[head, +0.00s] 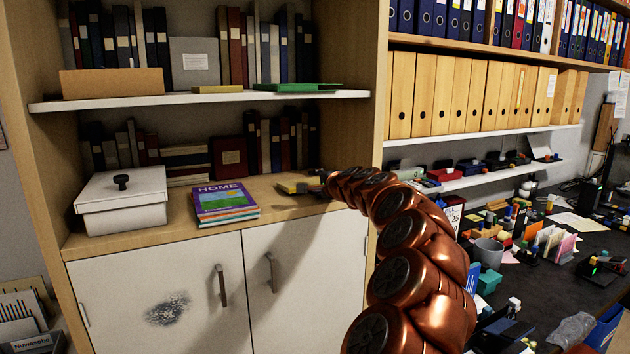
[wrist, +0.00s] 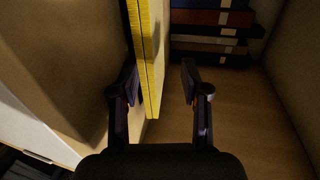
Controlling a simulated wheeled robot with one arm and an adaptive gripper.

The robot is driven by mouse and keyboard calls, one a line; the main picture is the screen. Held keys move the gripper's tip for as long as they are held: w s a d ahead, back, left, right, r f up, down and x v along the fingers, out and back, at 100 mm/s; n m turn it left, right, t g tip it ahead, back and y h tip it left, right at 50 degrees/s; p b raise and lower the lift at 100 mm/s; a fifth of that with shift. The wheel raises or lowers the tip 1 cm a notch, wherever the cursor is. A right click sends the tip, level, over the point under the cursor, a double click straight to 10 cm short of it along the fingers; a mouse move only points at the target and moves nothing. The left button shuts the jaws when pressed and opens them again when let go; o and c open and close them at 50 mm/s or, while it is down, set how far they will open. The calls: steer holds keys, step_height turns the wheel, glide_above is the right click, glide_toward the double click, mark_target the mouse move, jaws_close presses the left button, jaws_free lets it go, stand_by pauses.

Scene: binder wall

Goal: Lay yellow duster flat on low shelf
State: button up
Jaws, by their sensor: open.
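The yellow duster (head: 288,188) is at the right part of the low shelf, the wooden cabinet top (head: 178,222). It looks flat and level there; I cannot tell whether all of it touches the wood. In the wrist view the duster (wrist: 150,60) shows edge-on as a yellow folded slab with a dark line between its layers. My gripper (head: 312,186) is low over the shelf at the duster's right end. In the wrist view my gripper (wrist: 160,74) is open, with the duster between its fingers, close to the left finger and clear of the right one.
A stack of magazines (head: 224,203) and a white lidded box (head: 123,200) stand left on the low shelf. Books (head: 290,140) line its back, also seen in the wrist view (wrist: 212,18). A white upper shelf (head: 200,98) hangs above. A cluttered dark desk (head: 580,270) is at right.

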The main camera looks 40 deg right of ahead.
steer(key=shift+s+a+r+g+y+p, duration=0.15)
steer(key=shift+s+a+g+p, duration=0.25)
steer(key=shift+s+p, duration=0.85)
steer(key=shift+s+a+r+g+y+p, duration=0.1)
steer(key=shift+s+a+g+p, duration=0.3)
steer(key=shift+p, duration=1.4)
steer(key=shift+s+a+r+g+y+p, duration=0.2)
steer(key=shift+s+g+p, duration=0.2)
steer(key=shift+s+p, duration=0.9)
steer(key=shift+f+p, duration=0.15)
steer(key=shift+p, duration=0.3)
steer(key=shift+a+f, duration=0.1)
steer(key=shift+f, duration=0.15)
steer(key=shift+s, duration=0.1)
steer(key=v, duration=0.8)
